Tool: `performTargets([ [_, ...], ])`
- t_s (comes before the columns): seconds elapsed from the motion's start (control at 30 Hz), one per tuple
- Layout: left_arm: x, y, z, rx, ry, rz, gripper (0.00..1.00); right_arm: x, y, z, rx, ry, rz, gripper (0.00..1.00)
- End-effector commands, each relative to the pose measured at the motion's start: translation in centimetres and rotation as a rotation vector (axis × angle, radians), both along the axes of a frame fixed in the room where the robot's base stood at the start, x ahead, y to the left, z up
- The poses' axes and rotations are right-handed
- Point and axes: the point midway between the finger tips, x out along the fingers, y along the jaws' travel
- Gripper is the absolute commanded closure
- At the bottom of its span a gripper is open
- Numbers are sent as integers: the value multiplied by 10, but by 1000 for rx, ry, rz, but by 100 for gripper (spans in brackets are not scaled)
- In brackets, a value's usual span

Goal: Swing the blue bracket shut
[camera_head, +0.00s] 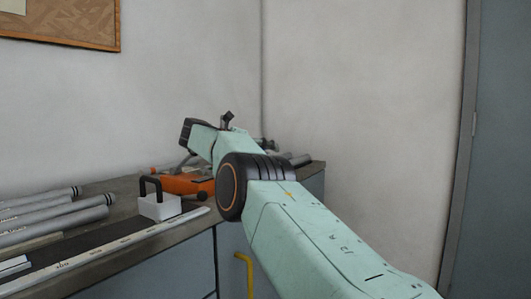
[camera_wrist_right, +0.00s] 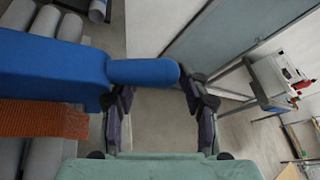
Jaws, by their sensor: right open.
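The blue bracket (camera_wrist_right: 55,68) comes in from the left in the right wrist view and ends in a narrower rounded tip (camera_wrist_right: 145,72). My right gripper (camera_wrist_right: 157,97) is open, with one dark finger on each side of the line of that tip. The left finger is close to the bracket where it narrows, and the right finger is near the tip's end. I cannot tell if either touches. In the head view my green right arm reaches over the bench, and I cannot make out the blue bracket. My left gripper is in neither view.
The bench (camera_head: 125,185) carries grey pipes (camera_head: 50,215), a white block with a black handle (camera_head: 160,205), a long pale rail (camera_head: 110,247) and an orange part (camera_head: 188,184). An orange strip (camera_wrist_right: 40,120) lies by the bracket. A white-topped stand (camera_wrist_right: 275,80) is at right.

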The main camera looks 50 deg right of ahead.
Motion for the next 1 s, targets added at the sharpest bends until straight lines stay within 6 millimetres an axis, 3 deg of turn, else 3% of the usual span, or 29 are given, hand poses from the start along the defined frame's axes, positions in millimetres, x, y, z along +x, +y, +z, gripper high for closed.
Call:
performTargets([
  [0.67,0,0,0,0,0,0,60,0,-1,0,-1,1,-2,52],
  [0.77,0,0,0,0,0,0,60,2,6,2,-1,0,1,52],
  [1.0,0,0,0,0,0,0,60,13,41,13,-2,-1,1,52],
])
